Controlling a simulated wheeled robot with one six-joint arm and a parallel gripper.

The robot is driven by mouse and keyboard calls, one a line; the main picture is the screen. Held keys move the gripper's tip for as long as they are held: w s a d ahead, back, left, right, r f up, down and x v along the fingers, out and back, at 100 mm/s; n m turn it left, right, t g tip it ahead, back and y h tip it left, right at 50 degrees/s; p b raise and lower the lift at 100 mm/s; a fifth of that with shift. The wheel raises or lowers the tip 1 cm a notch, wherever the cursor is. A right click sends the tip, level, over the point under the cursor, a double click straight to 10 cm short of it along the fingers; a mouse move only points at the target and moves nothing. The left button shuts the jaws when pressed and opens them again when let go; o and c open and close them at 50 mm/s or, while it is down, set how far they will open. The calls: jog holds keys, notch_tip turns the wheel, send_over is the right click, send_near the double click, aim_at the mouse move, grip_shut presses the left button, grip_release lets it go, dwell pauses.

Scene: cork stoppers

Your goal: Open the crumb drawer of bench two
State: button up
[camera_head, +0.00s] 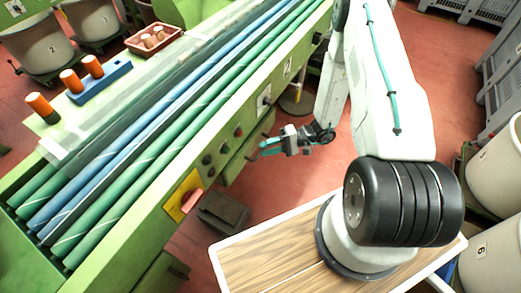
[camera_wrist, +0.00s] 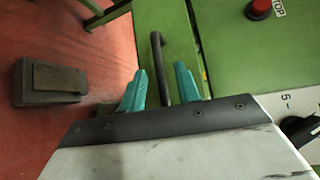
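The crumb drawer has a green front (camera_wrist: 172,20) with a dark bar handle (camera_wrist: 157,48), seen in the wrist view. In the head view, the drawer front (camera_head: 234,163) is low on the green bench's side, below a row of knobs. My gripper (camera_wrist: 161,72) is open, with its teal fingers on either side of the handle. The handle runs down between them, and I see a gap by each finger. My gripper (camera_head: 264,148) also shows beside the drawer in the head view. The drawer looks shut or nearly so.
A grey pedal box (camera_wrist: 48,82) stands on the red floor near the bench; it also shows in the head view (camera_head: 223,212). A red stop button (camera_wrist: 258,8) and a dark dial (camera_wrist: 302,130) are on the bench panel. Green and blue tubes (camera_head: 160,125) lie on top.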

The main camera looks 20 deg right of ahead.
jog(key=shift+x, duration=1.15)
jog(key=shift+c, duration=0.2)
